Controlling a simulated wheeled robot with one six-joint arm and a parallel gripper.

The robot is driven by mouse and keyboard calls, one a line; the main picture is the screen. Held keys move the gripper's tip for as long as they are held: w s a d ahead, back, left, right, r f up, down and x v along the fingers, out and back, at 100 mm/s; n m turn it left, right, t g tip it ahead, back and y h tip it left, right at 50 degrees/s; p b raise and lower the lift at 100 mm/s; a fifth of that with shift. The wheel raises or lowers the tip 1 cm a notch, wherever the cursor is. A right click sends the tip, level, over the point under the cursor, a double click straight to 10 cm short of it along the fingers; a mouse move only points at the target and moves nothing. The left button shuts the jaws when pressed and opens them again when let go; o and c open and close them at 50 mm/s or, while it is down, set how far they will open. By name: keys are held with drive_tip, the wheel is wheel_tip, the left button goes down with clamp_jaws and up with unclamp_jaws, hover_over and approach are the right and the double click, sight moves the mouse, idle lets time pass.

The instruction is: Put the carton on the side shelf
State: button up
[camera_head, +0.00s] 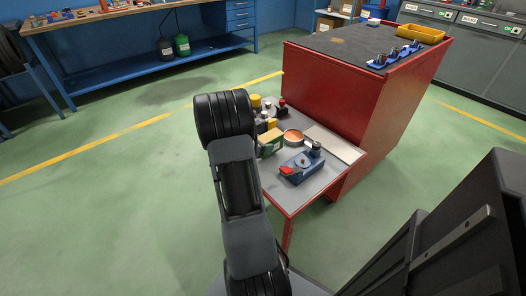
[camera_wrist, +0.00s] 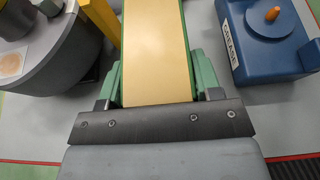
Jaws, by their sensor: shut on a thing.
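The carton (camera_wrist: 155,45) has a tan-yellow top and green sides. In the wrist view it stands between the two green fingers of my gripper (camera_wrist: 155,72), which is shut on it. In the head view the carton (camera_head: 271,142) shows just right of my arm, at the left part of the grey side shelf (camera_head: 312,190).
A blue grease box (camera_wrist: 262,45) is close on the carton's right, and a grey round thing (camera_wrist: 55,55) on its left. Several cans and bottles crowd behind it. A round tin (camera_head: 293,137) is close by. The red cabinet (camera_head: 330,95) rises behind the shelf.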

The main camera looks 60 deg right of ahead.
drive_tip(key=shift+f+b, duration=0.5)
drive_tip(key=shift+f, duration=1)
drive_tip(key=shift+f, duration=0.15)
drive_tip(key=o, duration=1.1)
